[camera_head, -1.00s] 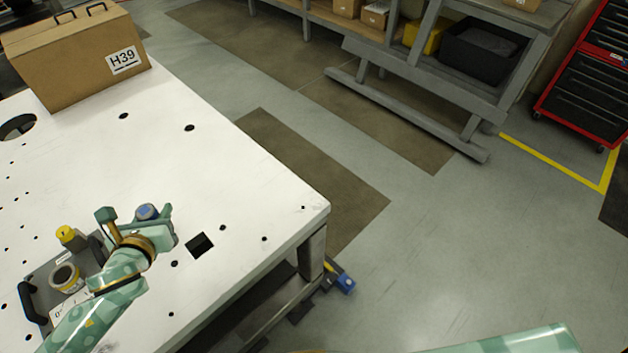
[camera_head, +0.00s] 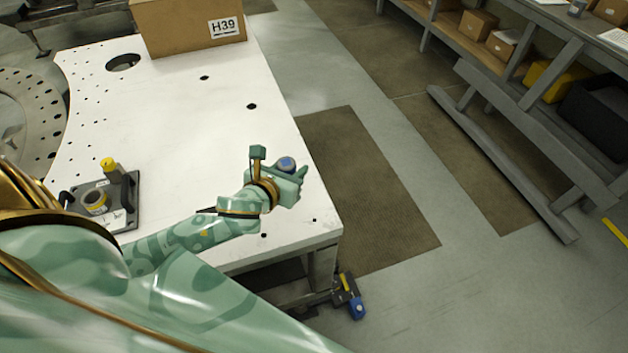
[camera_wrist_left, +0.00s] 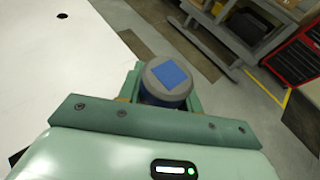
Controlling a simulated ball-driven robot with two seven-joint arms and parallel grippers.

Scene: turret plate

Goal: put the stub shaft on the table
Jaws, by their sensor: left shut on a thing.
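The stub shaft (camera_head: 287,164) is a short grey cylinder with a blue square on its end. My left gripper (camera_head: 292,174) is shut on it, above the right edge of the white table (camera_head: 190,110). In the left wrist view the shaft (camera_wrist_left: 168,80) stands between the two fingers, its blue-marked end facing the camera. Its lower part is hidden by the gripper, and I cannot tell whether it touches the table. My right gripper is not in view.
A cardboard box (camera_head: 185,32) marked H39 stands at the table's back. A dark tray (camera_head: 128,205) holding a ring-shaped part and a yellow-topped piece lies at the left. The table has holes; its middle is clear. Grey shelving (camera_head: 520,125) stands beyond the floor mats.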

